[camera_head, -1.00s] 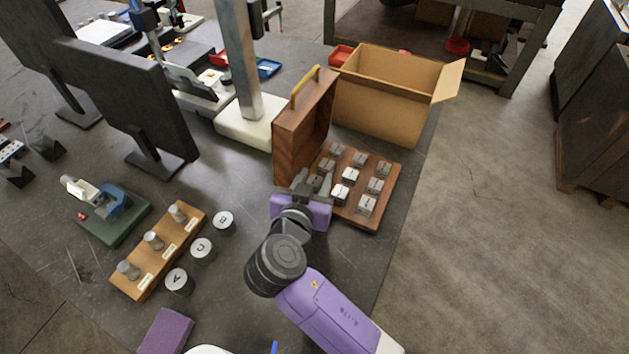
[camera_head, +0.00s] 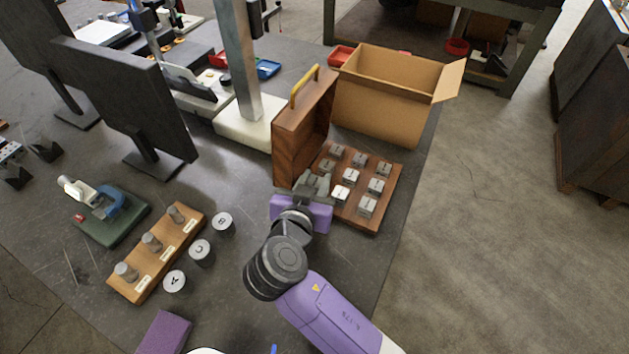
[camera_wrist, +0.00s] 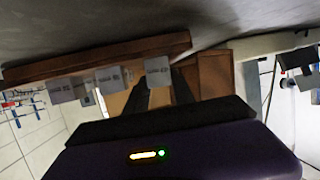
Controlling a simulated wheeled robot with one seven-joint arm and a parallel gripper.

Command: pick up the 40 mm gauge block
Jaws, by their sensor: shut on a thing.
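The gauge blocks are small grey metal blocks standing on a brown wooden tray (camera_head: 375,224); one clear example is a block (camera_head: 368,206) at its front right. My gripper (camera_head: 312,186) is at the left side of the tray, beside the wooden case. In the wrist view its dark fingers (camera_wrist: 159,84) are shut on a grey block (camera_wrist: 157,70) with dark lettering. That lettering is too small to read, so I cannot confirm 40 mm. The held block appears at or very near the tray; I cannot tell whether it touches. My gripper partly hides it in the head view.
The upright wooden case (camera_head: 304,130) with a yellow handle stands right behind my gripper. An open cardboard box (camera_head: 385,105) is at the back. A wooden stand (camera_head: 160,262) with weights and lettered cylinders (camera_head: 202,253) is at the left. Bare table lies between.

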